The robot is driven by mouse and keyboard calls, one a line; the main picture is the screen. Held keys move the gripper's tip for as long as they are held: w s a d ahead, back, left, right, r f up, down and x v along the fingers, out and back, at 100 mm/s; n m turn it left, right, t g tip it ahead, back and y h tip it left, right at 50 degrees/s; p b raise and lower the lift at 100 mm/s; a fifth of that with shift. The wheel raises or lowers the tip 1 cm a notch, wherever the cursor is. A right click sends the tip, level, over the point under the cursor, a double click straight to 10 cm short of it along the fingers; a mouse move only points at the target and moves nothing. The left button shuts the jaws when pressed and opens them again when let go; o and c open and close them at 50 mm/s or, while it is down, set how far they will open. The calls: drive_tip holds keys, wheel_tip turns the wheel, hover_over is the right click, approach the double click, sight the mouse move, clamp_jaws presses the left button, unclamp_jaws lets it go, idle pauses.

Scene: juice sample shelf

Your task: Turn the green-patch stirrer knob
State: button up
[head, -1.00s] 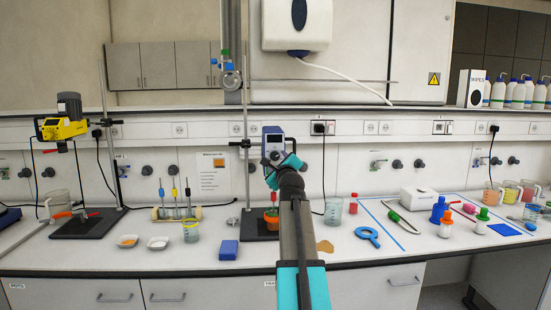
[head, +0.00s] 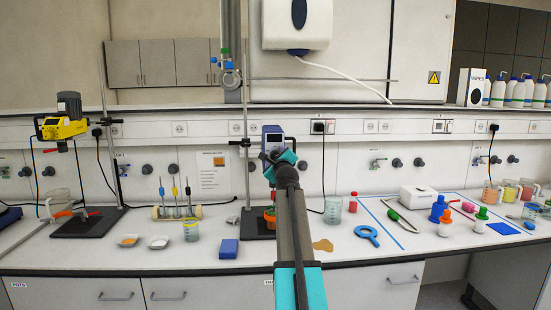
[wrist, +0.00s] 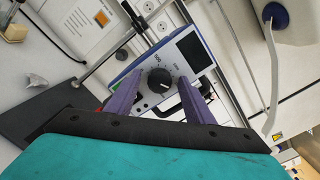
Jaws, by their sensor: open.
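A blue-framed stirrer unit (head: 271,131) with a white face is clamped to a stand in the middle of the bench. My gripper (wrist: 160,77) is in front of its face. In the wrist view, the face of the stirrer unit (wrist: 150,62) shows a black round knob (wrist: 159,81) with a white mark, and a dark screen. My two purple fingers are apart, one on each side of the knob; I cannot tell whether they touch it. In the head view my arm hides the knob.
A yellow stirrer (head: 64,127) hangs on another stand at the left. A blue box (head: 228,249), an orange pot below the unit and a beaker (head: 332,210) are near my arm. A notice (wrist: 85,22) is on the wall beside the unit.

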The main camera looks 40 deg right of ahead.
drive_tip(key=c, duration=1)
drive_tip(key=shift+c, duration=0.2)
